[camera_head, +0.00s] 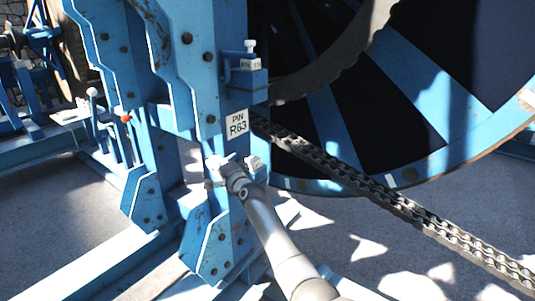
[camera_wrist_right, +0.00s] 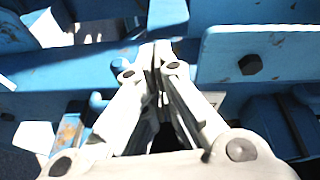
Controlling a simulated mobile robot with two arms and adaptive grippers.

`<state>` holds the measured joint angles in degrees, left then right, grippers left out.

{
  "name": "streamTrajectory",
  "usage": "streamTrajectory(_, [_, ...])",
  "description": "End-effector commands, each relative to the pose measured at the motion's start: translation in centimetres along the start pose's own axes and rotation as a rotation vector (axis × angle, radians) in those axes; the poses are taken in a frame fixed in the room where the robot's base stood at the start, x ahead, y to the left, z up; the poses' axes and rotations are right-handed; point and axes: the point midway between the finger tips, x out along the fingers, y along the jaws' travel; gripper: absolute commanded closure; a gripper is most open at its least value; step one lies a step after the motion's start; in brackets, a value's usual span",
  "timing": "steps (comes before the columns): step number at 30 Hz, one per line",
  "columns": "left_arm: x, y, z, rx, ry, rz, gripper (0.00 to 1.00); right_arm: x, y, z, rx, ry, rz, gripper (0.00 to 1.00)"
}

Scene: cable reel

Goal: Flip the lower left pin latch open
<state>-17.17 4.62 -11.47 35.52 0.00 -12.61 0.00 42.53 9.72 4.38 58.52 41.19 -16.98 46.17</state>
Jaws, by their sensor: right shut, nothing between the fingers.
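My right gripper (camera_head: 222,165) is shut at the lower part of the blue reel stand (camera_head: 207,100), below the white "PIN R63" label (camera_head: 237,124). A small light-coloured latch part (camera_head: 254,163) shows just right of the gripper; the rest of this lower latch is hidden behind the gripper and wrist. I cannot tell whether they touch. In the right wrist view the closed fingers (camera_wrist_right: 157,52) meet in front of blue steel, with nothing visible between them. A similar pin latch (camera_head: 249,62) with a white-topped pin sits higher on the stand. My left gripper is not in view.
A heavy chain (camera_head: 365,188) runs diagonally down right from the stand, close to my right arm. The large blue reel (camera_head: 430,85) fills the upper right. A white-knobbed lever (camera_head: 93,105) stands at left. Blue base beams cross the concrete floor. A dark bolt (camera_wrist_right: 250,64) projects from nearby steel.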

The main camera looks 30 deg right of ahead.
Motion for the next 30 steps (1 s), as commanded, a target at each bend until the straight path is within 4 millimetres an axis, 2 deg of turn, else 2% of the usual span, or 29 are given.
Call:
streamTrajectory(9, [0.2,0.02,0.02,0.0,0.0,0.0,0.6,0.78,-0.04,0.27,-0.001,-0.008,-0.001,1.0])
streamTrajectory(30, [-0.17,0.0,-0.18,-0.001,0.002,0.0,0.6,0.74,-0.33,0.43,0.0,-0.01,-0.001,1.0])
